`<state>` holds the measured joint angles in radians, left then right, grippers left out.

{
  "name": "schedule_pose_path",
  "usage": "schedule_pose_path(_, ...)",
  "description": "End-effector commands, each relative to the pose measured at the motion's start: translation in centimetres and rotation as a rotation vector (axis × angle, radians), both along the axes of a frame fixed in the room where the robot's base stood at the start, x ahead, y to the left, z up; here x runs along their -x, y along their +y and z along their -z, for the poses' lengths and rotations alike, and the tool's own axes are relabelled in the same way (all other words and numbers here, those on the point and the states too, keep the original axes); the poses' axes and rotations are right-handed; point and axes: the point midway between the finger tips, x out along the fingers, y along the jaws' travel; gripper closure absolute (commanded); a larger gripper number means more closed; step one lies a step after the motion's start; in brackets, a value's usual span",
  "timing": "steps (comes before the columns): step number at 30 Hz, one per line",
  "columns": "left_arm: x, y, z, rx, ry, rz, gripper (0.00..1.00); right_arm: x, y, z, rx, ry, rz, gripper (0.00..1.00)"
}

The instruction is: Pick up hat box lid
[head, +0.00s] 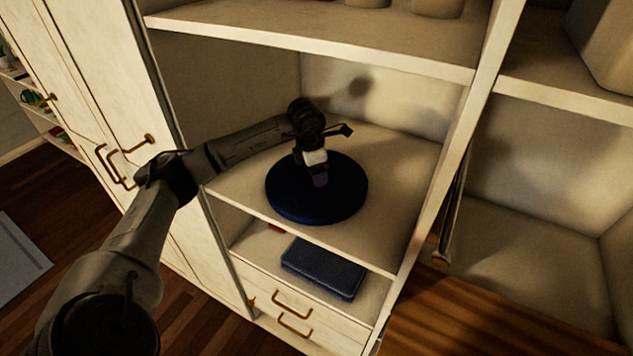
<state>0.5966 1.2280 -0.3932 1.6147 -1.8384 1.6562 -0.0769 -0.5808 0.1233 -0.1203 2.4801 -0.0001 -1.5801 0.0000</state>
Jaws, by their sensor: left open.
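The hat box lid (290,200), a round dark blue disc, lies flat on the middle shelf of the open cabinet. The gripper is open and holds nothing that I can see. I cannot tell whether its fingertips touch the lid. The gripper and wrist hide part of the lid's top. My right gripper is not in view.
The shelf (400,185) is bare around the lid. An upper shelf (310,42) hangs above my arm, and a vertical divider (450,170) stands at right. A dark blue box (323,268) lies on the shelf below. Cabinet doors (95,85) with brass handles are at left.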

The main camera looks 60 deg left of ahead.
Motion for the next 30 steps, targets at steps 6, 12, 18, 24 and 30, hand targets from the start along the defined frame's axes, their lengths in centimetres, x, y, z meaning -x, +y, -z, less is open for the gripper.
schedule_pose_path(6, -0.01, -0.01, 0.01, 0.0, 0.0, 0.0, 0.37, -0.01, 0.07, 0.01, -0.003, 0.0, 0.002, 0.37)
schedule_pose_path(12, -0.01, -0.01, 0.0, 0.0, 0.0, 0.0, 0.56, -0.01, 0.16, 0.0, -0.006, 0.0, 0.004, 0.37)
schedule_pose_path(18, -0.01, -0.01, -0.02, 0.0, 0.0, 0.0, 0.75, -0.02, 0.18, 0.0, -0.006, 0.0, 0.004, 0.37)
schedule_pose_path(24, -0.01, -0.01, -0.05, 0.0, -0.001, 0.0, 0.89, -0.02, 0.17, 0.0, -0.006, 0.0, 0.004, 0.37)
schedule_pose_path(30, -0.02, -0.01, -0.13, 0.0, -0.001, 0.0, 0.89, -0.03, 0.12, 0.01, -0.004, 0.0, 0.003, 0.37)
